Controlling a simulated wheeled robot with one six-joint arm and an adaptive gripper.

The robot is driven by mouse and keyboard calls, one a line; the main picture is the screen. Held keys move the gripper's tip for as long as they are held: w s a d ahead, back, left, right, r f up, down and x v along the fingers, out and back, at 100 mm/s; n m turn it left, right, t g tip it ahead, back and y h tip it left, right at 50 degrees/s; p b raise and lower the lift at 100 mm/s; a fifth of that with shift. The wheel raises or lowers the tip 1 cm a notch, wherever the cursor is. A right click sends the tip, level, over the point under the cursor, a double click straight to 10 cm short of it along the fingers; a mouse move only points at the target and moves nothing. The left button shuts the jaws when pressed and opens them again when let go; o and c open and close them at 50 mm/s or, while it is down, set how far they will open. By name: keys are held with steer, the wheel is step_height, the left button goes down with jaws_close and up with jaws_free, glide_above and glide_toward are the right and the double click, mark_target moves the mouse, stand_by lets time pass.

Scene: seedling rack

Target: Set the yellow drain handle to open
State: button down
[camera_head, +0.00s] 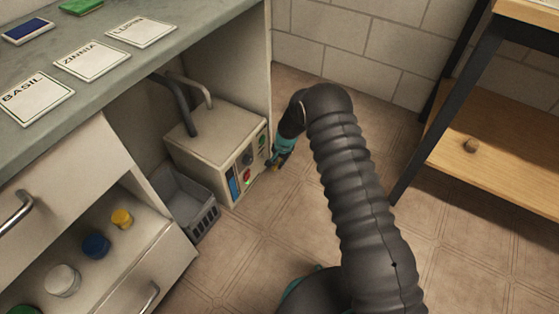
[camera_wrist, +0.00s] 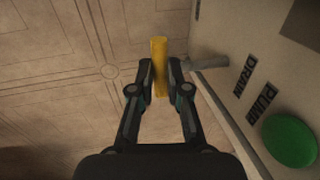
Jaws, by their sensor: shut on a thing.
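The yellow drain handle (camera_wrist: 159,66) shows in the wrist view as an upright bar standing off the side of the pale box (camera_wrist: 238,50). My gripper (camera_wrist: 160,80) is shut on it, with a fingertip on each side of the bar. A grey stem (camera_wrist: 208,63) joins the panel just right of the fingers, beside the printed word DRAIN (camera_wrist: 243,74). In the head view my gripper (camera_head: 278,161) is at the lower right front of the box (camera_head: 218,148), and the handle is mostly hidden there.
A green button (camera_wrist: 289,140) lies near the label PUMP (camera_wrist: 263,102). A grey basket (camera_head: 184,200) stands left of the box. An open drawer (camera_head: 150,245) with several coloured knobs or caps is at lower left. A wooden shelf (camera_head: 490,150) stands at right. The floor between is clear.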

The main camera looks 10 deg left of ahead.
steer(key=c, duration=1.1)
jaws_free()
steer(key=shift+d, duration=0.35)
steer(key=shift+c, duration=0.2)
steer(key=shift+a, duration=0.15)
steer(key=shift+r, duration=0.1)
step_height(320, 180, up, 12)
steer(key=d, duration=0.2)
steer(key=shift+s+d+f, duration=0.15)
steer(key=shift+s+f, duration=0.05)
steer(key=shift+s, duration=0.2)
